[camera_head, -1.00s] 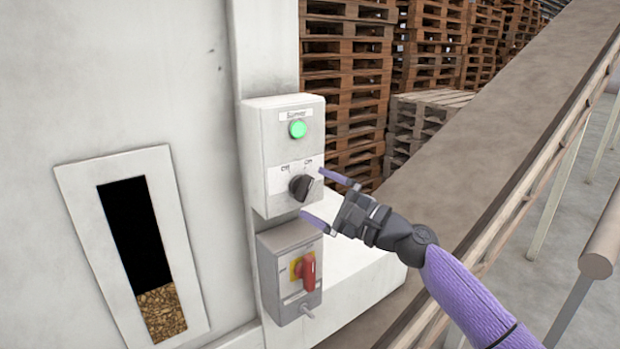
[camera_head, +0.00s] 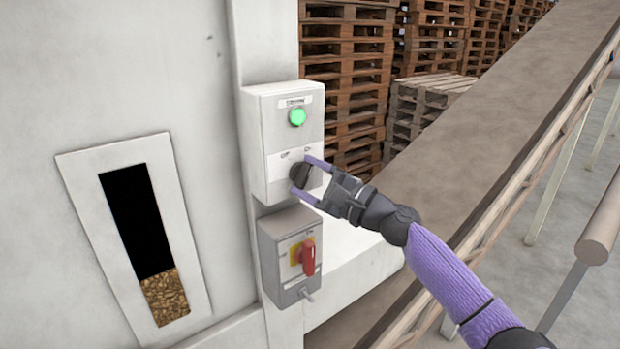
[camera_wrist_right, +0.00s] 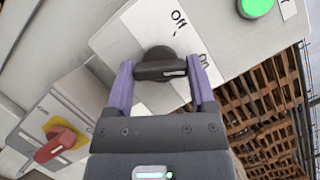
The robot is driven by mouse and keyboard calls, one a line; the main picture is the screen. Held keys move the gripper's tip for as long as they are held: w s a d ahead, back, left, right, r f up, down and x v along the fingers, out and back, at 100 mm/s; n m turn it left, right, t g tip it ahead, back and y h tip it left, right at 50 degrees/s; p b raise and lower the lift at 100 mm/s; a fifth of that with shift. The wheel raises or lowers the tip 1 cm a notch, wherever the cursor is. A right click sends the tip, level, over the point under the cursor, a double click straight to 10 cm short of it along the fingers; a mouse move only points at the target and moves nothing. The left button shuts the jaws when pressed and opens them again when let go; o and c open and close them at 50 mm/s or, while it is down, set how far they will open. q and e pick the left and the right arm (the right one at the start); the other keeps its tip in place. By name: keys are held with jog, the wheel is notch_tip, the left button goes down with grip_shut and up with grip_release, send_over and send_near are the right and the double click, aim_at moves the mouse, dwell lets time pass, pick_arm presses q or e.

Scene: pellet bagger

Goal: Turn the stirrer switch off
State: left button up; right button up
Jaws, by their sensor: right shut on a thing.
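The stirrer switch is a black rotary knob (camera_head: 300,175) on the upper white box (camera_head: 259,150), below a lit green lamp (camera_head: 297,117). In the wrist view the knob (camera_wrist_right: 157,66) has a bar handle with a white mark towards its "On" end; "Off" is printed higher up. My right gripper (camera_head: 305,177) has one purple finger at each end of the handle and is shut on it; it also shows in the wrist view (camera_wrist_right: 160,76). The fingers partly cover the knob in the head view. My left gripper is not in view.
Just below is a grey box (camera_head: 272,232) with a red rotary handle (camera_head: 307,257) on yellow. A sight window (camera_head: 184,235) with pellets is at the left. A sloping conveyor (camera_head: 500,150) runs at the right, with pallet stacks (camera_head: 347,75) behind.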

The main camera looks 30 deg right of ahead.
jog(key=n+g, duration=0.2)
jog(key=n, duration=0.4)
jog(key=shift+r, duration=0.1)
jog(key=n+g, duration=0.1)
jog(key=n, duration=0.2)
jog(key=shift+r+h, duration=0.1)
jog(key=shift+h, duration=0.3)
jog(key=shift+n+g+h+p, duration=0.4)
jog(key=shift+n+g+p, duration=0.15)
jog(key=shift+n, duration=0.45)
jog(key=o, duration=1.2)
jog(key=b+v, duration=0.5)
jog(key=v, duration=0.5)
